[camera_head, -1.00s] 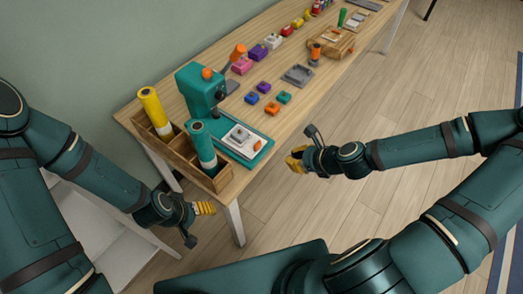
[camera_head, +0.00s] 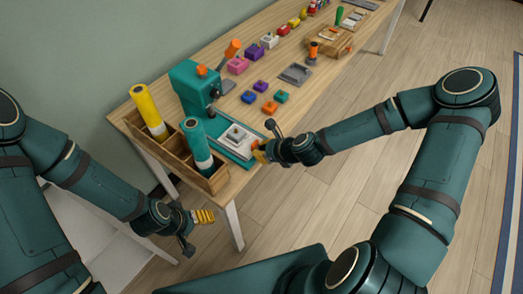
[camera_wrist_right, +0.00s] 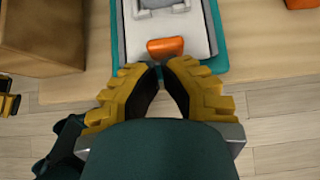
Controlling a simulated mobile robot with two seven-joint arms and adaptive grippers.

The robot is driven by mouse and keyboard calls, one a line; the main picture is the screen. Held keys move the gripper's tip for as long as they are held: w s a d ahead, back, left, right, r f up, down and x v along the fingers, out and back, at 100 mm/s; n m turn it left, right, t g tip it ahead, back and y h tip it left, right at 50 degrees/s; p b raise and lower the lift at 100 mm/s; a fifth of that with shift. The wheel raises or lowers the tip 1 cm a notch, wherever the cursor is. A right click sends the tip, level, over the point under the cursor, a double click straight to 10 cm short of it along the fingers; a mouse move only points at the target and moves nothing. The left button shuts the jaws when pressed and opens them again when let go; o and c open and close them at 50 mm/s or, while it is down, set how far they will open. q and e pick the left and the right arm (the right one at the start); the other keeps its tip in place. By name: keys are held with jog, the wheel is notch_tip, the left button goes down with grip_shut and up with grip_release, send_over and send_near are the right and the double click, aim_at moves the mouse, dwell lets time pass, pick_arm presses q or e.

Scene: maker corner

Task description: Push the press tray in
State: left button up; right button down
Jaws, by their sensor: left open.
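The teal press (camera_head: 193,88) stands on the table with its lever raised. My left gripper (camera_head: 205,217) is open and empty, off the table front, below the wooden bin.
A wooden bin (camera_head: 170,153) holding yellow and teal rolls stands left of the tray. Small coloured blocks (camera_head: 269,107) and a grey tray (camera_head: 295,74) lie to the right. The floor in front of the table is clear.

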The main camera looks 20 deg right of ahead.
aim_at(235, 134)
dwell(0.3)
pick_arm(q)
jog(key=shift+r, duration=0.1)
pick_arm(e)
jog(key=w+a, duration=0.2)
jog(key=w, duration=0.1)
jog(key=w+a, duration=0.4)
jog(key=w, duration=0.1)
jog(key=shift+w+a+r, duration=0.1)
jog(key=shift+w+a, duration=0.2)
jog(key=shift+a, duration=0.05)
